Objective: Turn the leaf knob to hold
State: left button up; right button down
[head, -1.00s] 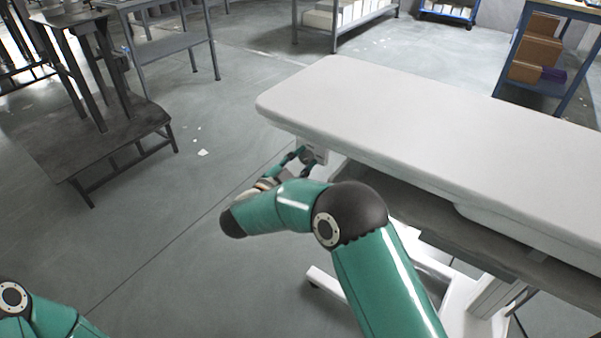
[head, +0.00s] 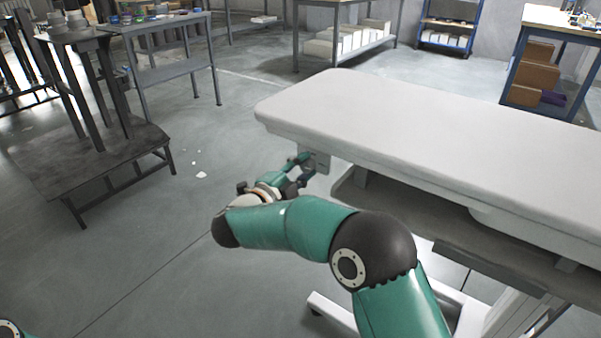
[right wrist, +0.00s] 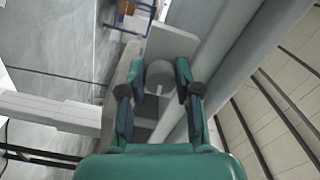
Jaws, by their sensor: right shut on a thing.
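The leaf knob (right wrist: 160,76) is a round grey knob with a pale line on it, on a light grey plate (right wrist: 172,43) in the right wrist view. In the head view this plate (head: 319,161) hangs under the near left end of the white padded table (head: 400,118). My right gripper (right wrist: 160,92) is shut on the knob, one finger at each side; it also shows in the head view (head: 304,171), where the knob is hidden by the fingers. My left gripper is out of view; only a bit of that arm shows at bottom left.
A grey shelf (head: 425,208) and a white base frame (head: 335,312) are under the padded table. A dark low platform (head: 95,172) stands on the left, with a grey workbench (head: 165,72) behind.

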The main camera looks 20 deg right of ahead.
jog(key=shift+d+f, duration=0.1)
jog(key=shift+f, duration=0.1)
jog(key=c, duration=0.8)
grip_release()
jog(key=shift+r, duration=0.1)
jog(key=shift+s+a, duration=0.3)
jog(key=shift+a, duration=0.1)
jog(key=v, duration=1.1)
